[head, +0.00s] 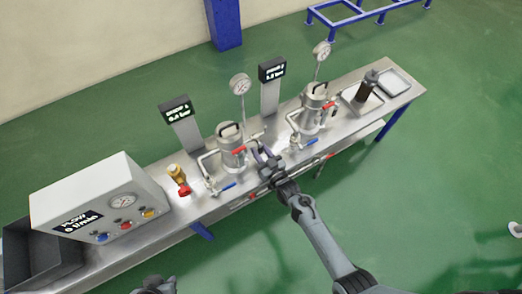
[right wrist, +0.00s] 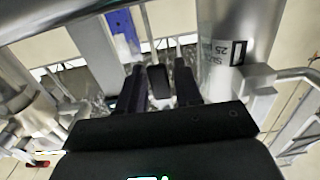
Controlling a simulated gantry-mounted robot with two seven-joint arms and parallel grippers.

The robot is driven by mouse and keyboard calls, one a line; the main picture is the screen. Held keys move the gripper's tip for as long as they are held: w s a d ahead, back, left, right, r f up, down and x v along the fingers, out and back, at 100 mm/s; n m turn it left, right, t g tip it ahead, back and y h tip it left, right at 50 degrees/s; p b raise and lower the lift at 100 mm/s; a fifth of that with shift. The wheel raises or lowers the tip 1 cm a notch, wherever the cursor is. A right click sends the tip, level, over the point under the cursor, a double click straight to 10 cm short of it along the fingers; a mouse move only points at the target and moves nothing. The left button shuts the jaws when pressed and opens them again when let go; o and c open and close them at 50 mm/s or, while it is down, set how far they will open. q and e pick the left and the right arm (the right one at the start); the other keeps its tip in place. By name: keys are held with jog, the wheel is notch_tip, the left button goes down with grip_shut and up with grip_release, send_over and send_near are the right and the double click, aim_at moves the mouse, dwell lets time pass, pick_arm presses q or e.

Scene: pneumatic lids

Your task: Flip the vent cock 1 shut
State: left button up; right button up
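The left steel vessel (head: 232,150) stands mid-bench with a black top handle. A red lever (head: 238,150) shows at its front, and a blue lever (head: 228,187) sits low in front; I cannot tell from any label which is vent cock 1. My right gripper (head: 262,150) is just right of this vessel, above the bench. In the right wrist view the right gripper's two dark fingers (right wrist: 158,88) are apart, with a dark block between or beyond them; I see no contact. My left gripper (head: 155,285) is at the bottom edge, its fingers unclear.
A second vessel (head: 313,108), its red lever and gauge (head: 321,50) stand to the right. Displays (head: 176,110) and (head: 272,69) stand behind. A brass valve (head: 178,175) and a flow box (head: 97,200) are left. A dark bottle (head: 364,91) is far right.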

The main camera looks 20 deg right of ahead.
jog(key=shift+o, duration=0.8)
jog(key=shift+s, duration=0.1)
jog(key=shift+s+d, duration=0.1)
jog(key=shift+s, duration=0.2)
jog(key=s+d+p, duration=0.1)
jog(key=s+p, duration=0.2)
jog(key=s, duration=0.7)
jog(key=shift+d+p, duration=0.25)
jog(key=shift+p, duration=0.15)
